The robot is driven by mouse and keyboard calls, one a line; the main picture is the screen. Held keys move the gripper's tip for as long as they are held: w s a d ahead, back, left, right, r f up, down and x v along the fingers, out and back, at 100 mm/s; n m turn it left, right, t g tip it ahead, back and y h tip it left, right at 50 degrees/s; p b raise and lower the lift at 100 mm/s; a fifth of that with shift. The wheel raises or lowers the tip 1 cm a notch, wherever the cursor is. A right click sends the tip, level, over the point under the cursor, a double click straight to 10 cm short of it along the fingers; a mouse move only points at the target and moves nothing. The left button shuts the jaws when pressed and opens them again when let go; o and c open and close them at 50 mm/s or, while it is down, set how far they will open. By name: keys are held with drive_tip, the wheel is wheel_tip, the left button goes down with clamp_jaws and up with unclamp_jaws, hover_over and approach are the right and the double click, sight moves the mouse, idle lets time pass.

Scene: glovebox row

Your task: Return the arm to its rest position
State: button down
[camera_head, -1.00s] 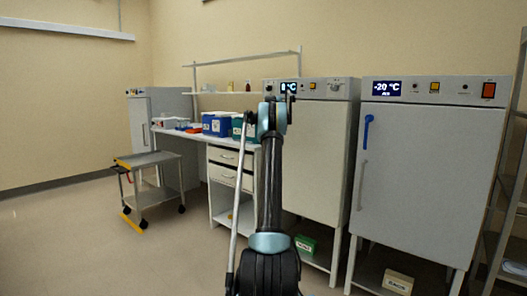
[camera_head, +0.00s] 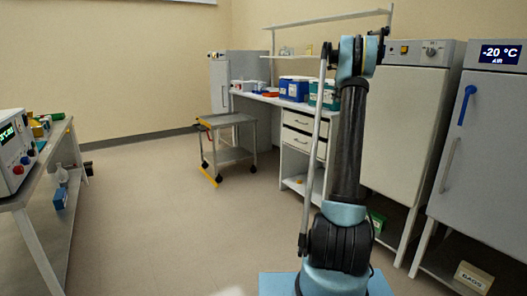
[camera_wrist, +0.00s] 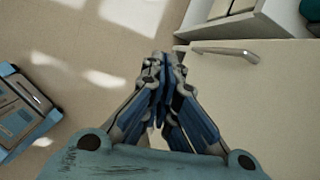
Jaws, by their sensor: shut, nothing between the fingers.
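My arm stands upright at the right of the middle in the head view, its upper end bent over in front of the cabinets. My gripper (camera_wrist: 163,75) shows in the wrist view with its blue-grey fingers together and nothing between them. Below the fingers are the floor and a pale cabinet door (camera_wrist: 255,110) with a metal handle (camera_wrist: 225,52). In the head view the fingers are hard to make out behind the arm's upper end.
A freezer (camera_head: 484,140) with a blue handle and a pale cabinet (camera_head: 408,125) stand at right. A workbench (camera_head: 270,101) with boxes and a grey trolley (camera_head: 232,119) are behind. A bench (camera_head: 42,165) with an instrument (camera_head: 10,150) is at left. The middle floor is clear.

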drive_tip(key=s+a+f+n, duration=0.1)
drive_tip(key=s+a+n, duration=0.45)
drive_tip(key=s, duration=0.65)
drive_tip(key=s+a+f+n+g, duration=0.1)
drive_tip(key=s+a+n, duration=0.4)
drive_tip(key=s, duration=0.6)
drive_tip(key=s+a+f+n, duration=0.1)
drive_tip(key=s+a+n, duration=0.4)
drive_tip(key=s, duration=0.7)
drive_tip(key=s+a+f+n, duration=0.2)
drive_tip(key=s+f+n, duration=0.2)
drive_tip(key=s+f, duration=0.4)
drive_tip(key=s+a+f+n+h, duration=0.1)
drive_tip(key=s+f+n, duration=0.3)
drive_tip(key=s+f, duration=0.5)
drive_tip(key=s+a+f+n, duration=0.3)
drive_tip(key=s+f, duration=0.5)
drive_tip(key=s, duration=0.5)
drive_tip(key=shift+s+f+n+g, duration=0.3)
drive_tip(key=shift+s+f+n, duration=0.05)
drive_tip(key=shift+n, duration=0.2)
drive_tip(key=shift+w+f, duration=0.2)
drive_tip(key=shift+w, duration=0.25)
